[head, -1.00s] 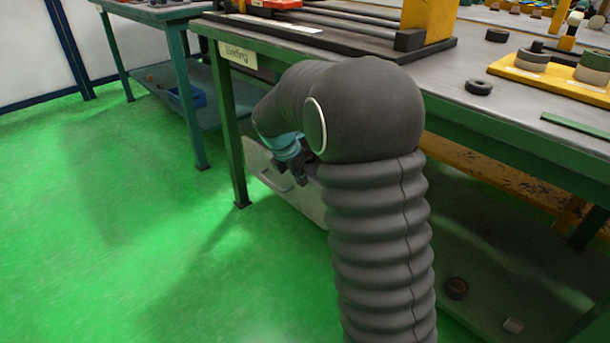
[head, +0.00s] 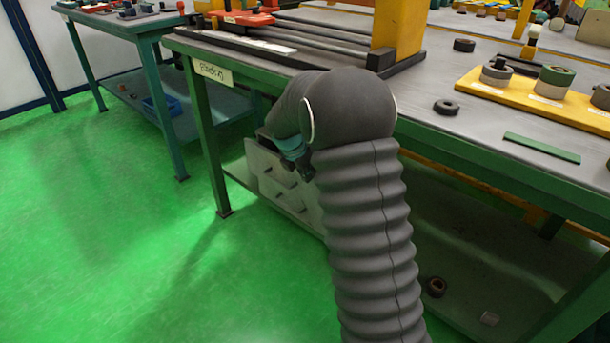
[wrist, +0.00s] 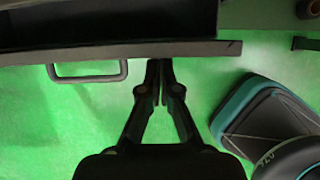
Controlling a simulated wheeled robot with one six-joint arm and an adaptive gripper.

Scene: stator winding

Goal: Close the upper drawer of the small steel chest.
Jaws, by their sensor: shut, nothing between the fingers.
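The small steel chest (head: 307,208) stands under the green bench in the head view, its front partly hidden by my arm. Its upper drawer shows from above in the wrist view as a grey front edge (wrist: 30,58) with a dark interior behind it, so it is at least partly open. Its handle (wrist: 88,78) is a dark loop left of my fingers. My gripper (wrist: 160,64) is shut and empty, fingertips at the drawer front, right of the handle; contact is unclear. In the head view, my gripper (head: 300,172) is partly hidden by my arm.
The bench leg (head: 205,145) stands left of the chest. The bench top (head: 440,135) overhangs the chest. The green floor (head: 110,250) at left is clear.

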